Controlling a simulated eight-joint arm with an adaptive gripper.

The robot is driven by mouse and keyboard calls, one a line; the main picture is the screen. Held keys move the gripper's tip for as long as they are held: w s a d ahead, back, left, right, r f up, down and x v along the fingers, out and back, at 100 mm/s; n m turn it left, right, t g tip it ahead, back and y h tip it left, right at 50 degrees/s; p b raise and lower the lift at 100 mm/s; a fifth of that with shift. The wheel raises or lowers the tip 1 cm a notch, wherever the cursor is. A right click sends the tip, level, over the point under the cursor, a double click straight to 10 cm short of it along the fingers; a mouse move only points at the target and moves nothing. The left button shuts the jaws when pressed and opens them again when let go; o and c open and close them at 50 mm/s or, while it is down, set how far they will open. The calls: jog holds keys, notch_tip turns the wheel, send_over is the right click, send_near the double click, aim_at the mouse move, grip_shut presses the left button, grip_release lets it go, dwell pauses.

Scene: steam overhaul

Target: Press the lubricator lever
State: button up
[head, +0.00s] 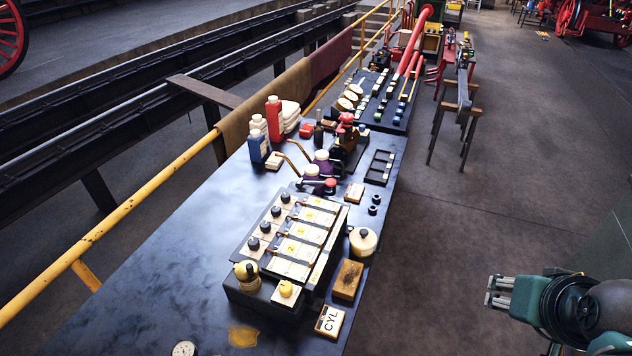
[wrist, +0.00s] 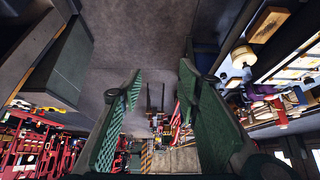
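A long box with several pale panels and black knobs (head: 290,240), which looks like the lubricator, sits on the dark bench. A thin lever with a red knob (head: 330,184) stands out at its far end; I take this as the lubricator lever, but cannot be sure. My gripper (head: 496,291) is right of the bench, over the floor, well apart from the box and lever, fingers pointing left. In the wrist view my gripper (wrist: 161,78) shows two green ribbed fingers spread apart with nothing between them. The lever cannot be made out there.
On the dark bench (head: 160,255) stand a blue bottle (head: 258,147), a red bottle (head: 273,119), purple oil cans (head: 322,163), a cream round pot (head: 363,241), a wooden block (head: 347,279) and a CYL card (head: 329,321). A yellow rail (head: 130,205) runs left. Floor between bench and gripper is clear.

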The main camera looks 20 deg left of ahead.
jog(key=shift+w+a+r, duration=0.1)
jog(key=shift+w+r, duration=0.05)
jog(key=shift+r, duration=0.05)
grip_shut()
jog(key=w+a+r+m+g+p, duration=0.1)
jog(key=w+a+r+m+p, duration=0.2)
jog(key=w+a, duration=0.4)
jog(key=w+a+r+m+g+y, duration=0.1)
jog(key=w+a+r+m+g, duration=0.15)
jog(key=w+a+r, duration=0.45)
jog(key=w+a+r+m+g+p, duration=0.15)
jog(key=w+a+m, duration=0.3)
jog(key=w, duration=0.45)
jog(key=w+a+f+m+p, duration=0.1)
jog(key=w+a, duration=0.3)
jog(key=a, duration=0.6)
jog(key=w+a+f+m+g+p, duration=0.1)
jog(key=w+a+f+m, duration=0.3)
jog(key=a, duration=0.6)
jog(key=w+a+f+m+g+h+p, duration=0.1)
jog(key=w+a+f+m+p, duration=0.2)
jog(key=a, duration=0.7)
jog(key=shift+w+a+f, duration=0.2)
jog(key=shift+w, duration=0.6)
